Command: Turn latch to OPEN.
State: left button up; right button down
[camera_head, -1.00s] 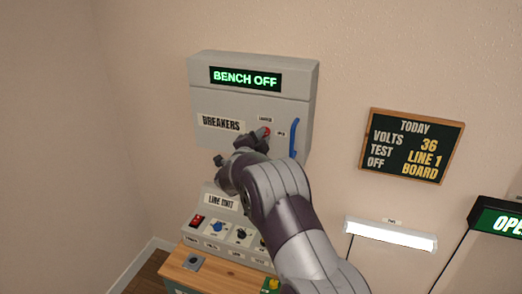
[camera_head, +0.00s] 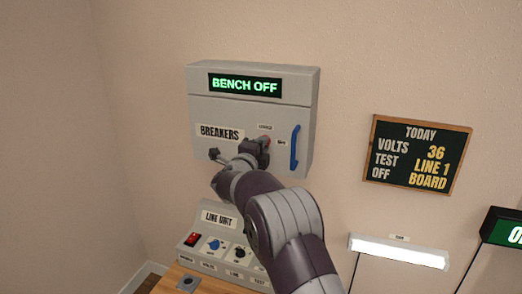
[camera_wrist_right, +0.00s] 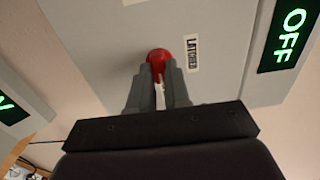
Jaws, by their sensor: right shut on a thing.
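The breaker box (camera_head: 215,108) is a grey wall cabinet with a "BENCH OFF" display and a "BREAKERS" label. Its red latch knob sits by the "LATCHED" label (camera_head: 265,127), with an "OPEN" label to its right. My right gripper (camera_head: 262,145) is at the latch and covers most of it in the head view. In the right wrist view the red latch knob (camera_wrist_right: 158,57) is between the fingertips of my right gripper (camera_wrist_right: 159,75), which is shut on it. The "LATCHED" label (camera_wrist_right: 192,54) is beside it. My left gripper is not in view.
A blue handle (camera_head: 295,147) stands upright on the box's right side. The line unit (camera_head: 207,235) with switches and knobs is below on a wooden bench. A chalkboard (camera_head: 417,156) and a lit lamp (camera_head: 398,250) are on the wall to the right.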

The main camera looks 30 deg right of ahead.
dwell(0.3)
jog(key=c, duration=1.1)
grip_release()
jog(key=v, duration=1.2)
jog(key=shift+s+a, duration=0.2)
jog(key=shift+s, duration=0.1)
